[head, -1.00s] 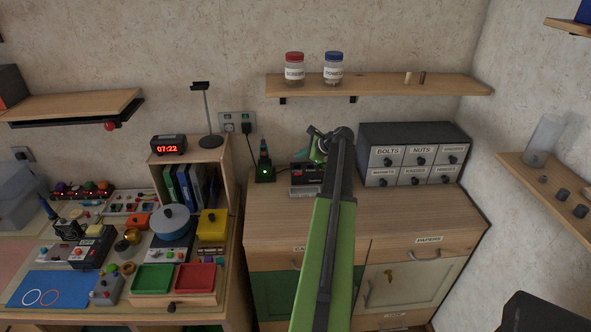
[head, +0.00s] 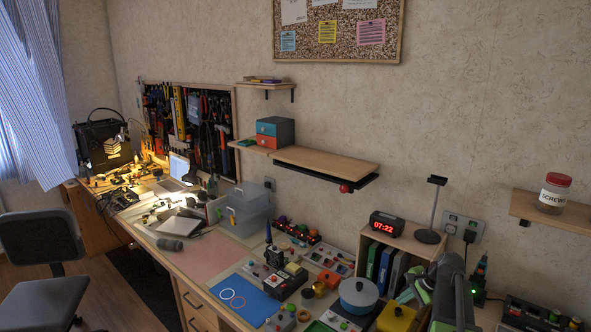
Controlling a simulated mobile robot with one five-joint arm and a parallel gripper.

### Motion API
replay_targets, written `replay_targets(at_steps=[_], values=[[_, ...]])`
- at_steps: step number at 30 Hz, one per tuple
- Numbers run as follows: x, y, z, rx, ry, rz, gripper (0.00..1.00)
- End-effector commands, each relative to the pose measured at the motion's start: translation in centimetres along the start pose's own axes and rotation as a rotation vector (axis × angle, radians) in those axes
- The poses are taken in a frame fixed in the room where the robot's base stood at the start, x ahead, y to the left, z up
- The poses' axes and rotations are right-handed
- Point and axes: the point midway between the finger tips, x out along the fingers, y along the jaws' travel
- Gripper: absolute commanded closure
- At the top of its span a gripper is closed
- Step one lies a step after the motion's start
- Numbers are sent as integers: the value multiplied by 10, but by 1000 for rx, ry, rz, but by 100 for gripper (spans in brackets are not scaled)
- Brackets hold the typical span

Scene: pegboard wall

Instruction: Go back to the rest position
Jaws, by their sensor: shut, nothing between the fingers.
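My gripper (head: 414,289) shows at the lower right of the head view, green and dark, at the end of my dark-and-green arm (head: 449,295). It is small and partly hidden by the arm. It is shut and holds nothing. In the picture it lies over the area in front of the shelf box with binders (head: 388,260), near a yellow box (head: 396,318). I cannot tell its exact distance from them.
A clock (head: 386,225) and a phone stand (head: 431,220) top the binder box. A pegboard (head: 190,125) hangs behind. An office chair (head: 40,245) stands left. Floor room shows there.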

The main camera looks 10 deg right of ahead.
Motion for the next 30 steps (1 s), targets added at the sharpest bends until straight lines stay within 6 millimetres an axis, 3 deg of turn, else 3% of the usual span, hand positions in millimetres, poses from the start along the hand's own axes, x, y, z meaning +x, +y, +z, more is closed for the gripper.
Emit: replay_targets(at_steps=[1,6,9,12,15,17,30], values=[[15,-2,49,-134,-22,53,100],[50,8,194,-657,-101,252,100],[58,27,266,-960,-149,359,100],[59,44,313,-1185,-187,438,100],[58,53,337,-1316,-209,483,100],[57,56,343,-1353,-216,498,100],[58,56,344,-1365,-218,501,100]])
